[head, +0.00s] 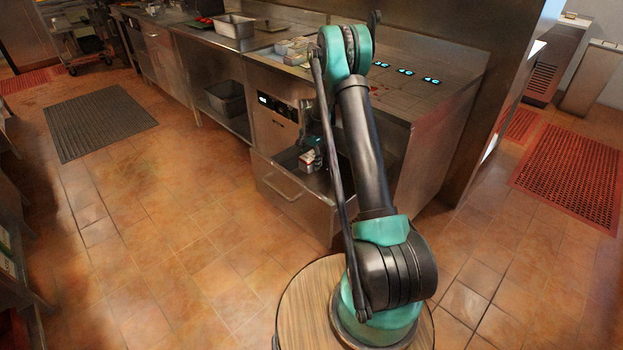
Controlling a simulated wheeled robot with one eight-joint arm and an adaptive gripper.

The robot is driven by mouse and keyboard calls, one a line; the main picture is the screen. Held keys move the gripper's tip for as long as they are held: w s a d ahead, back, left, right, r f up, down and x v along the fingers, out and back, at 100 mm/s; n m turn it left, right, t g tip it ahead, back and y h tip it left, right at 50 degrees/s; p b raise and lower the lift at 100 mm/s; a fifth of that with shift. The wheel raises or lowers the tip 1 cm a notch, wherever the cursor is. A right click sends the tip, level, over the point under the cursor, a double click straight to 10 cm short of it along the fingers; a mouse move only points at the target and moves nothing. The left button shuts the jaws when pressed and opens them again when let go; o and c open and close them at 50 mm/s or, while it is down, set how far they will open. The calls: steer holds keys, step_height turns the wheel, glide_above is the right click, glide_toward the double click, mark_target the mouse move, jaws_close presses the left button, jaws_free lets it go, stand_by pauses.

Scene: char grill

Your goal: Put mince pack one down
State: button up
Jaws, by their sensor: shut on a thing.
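My gripper (310,152) is partly hidden behind my own arm, low in front of the steel counter. It is shut on a small white and reddish pack (307,162), which I take to be mince pack one. The pack is over the pulled-out steel drawer (283,190) below the counter. I cannot tell whether the pack touches the drawer's floor. The drawer's right part is hidden behind my arm.
Small packs or containers (292,47) stand on the counter top, close to my arm. A steel pan (234,27) stands further left. A hob with lit blue displays (406,71) is to the right.

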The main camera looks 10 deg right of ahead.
mark_target(311, 184)
step_height(311, 184, down, 9)
steer(key=shift+f, duration=0.1)
stand_by(0.4)
steer(key=shift+f, duration=0.15)
steer(key=o, duration=1.4)
